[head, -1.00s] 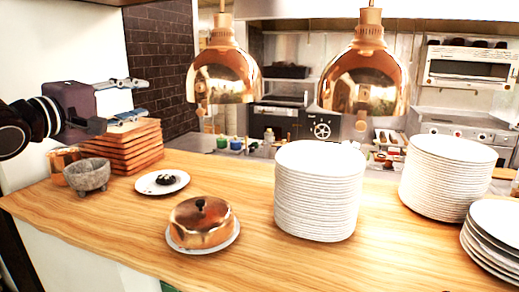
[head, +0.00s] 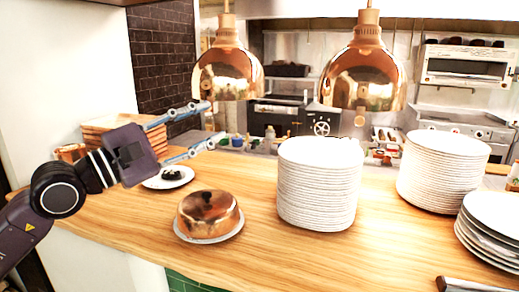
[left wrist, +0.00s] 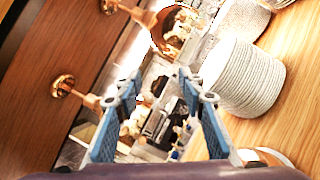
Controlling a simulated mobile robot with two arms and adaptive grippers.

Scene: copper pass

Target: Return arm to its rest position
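My left gripper (head: 211,122) reaches in from the left in the head view, above the counter and in front of the stacked wooden boards. Its two blue-grey fingers are spread apart with nothing between them. The fingers also stand apart and empty in the left wrist view (left wrist: 157,85). My left arm (head: 60,190) is bent up from the lower left corner. My right gripper cannot be made out.
The wooden counter (head: 265,255) bears a copper dome (head: 208,214) on a plate, a small plate (head: 153,183) and white plate stacks (head: 318,185) (head: 442,172). Two copper lamps (head: 227,75) (head: 362,82) hang above. A dark handle-like piece (head: 475,285) shows at lower right. Boards (head: 105,122) are partly hidden.

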